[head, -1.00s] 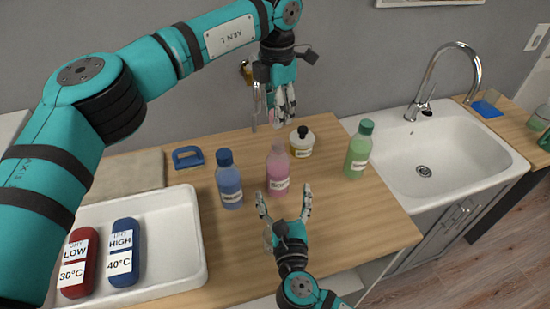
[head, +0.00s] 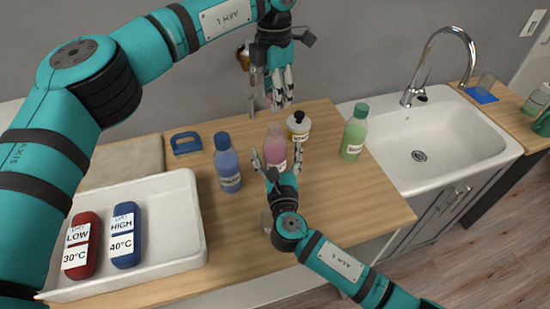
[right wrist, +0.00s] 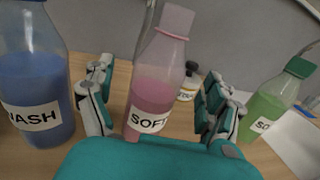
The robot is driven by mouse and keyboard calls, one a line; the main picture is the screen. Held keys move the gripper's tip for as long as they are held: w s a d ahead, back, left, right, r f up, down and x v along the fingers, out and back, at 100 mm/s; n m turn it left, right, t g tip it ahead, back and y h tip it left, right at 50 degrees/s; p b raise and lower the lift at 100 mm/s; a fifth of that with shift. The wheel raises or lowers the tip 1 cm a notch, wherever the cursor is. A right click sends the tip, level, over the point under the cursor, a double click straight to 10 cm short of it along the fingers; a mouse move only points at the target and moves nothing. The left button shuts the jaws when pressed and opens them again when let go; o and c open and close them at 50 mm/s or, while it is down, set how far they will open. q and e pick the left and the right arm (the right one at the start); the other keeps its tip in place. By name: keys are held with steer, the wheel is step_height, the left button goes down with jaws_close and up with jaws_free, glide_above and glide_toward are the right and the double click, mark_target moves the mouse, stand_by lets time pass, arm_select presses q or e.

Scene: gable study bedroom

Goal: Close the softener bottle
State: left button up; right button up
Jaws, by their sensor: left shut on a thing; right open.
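The softener bottle (head: 275,146) is pink, upright on the wooden counter, with a label starting "SOFT" in the right wrist view (right wrist: 151,100). My left gripper (head: 281,99) is above and slightly behind the bottle, shut on a small pinkish thing, seemingly the cap, mostly hidden by the fingers. My right gripper (head: 277,153) is open at the near side of the bottle. In the right wrist view its fingers stand on either side of the bottle, with visible gaps.
A blue bottle (head: 227,163) stands close left of the softener. A white bottle with a black cap (head: 298,126) stands behind right, and a green bottle (head: 354,133) near the sink (head: 460,131). A white tray (head: 180,225) is at left. The counter's front right is clear.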

mark_target(275, 126)
arm_select(q)
steer(key=shift+w+f, duration=0.1)
steer(key=shift+w, duration=0.05)
arm_select(e)
steer(key=w, duration=0.3)
steer(key=shift+a, duration=0.15)
steer(key=shift+w, duration=0.2)
jaws_close()
arm_select(q)
steer(key=shift+s+f, duration=0.2)
steer(key=shift+f, duration=2.25)
steer(key=shift+f, duration=0.85)
steer(key=shift+f, duration=0.6)
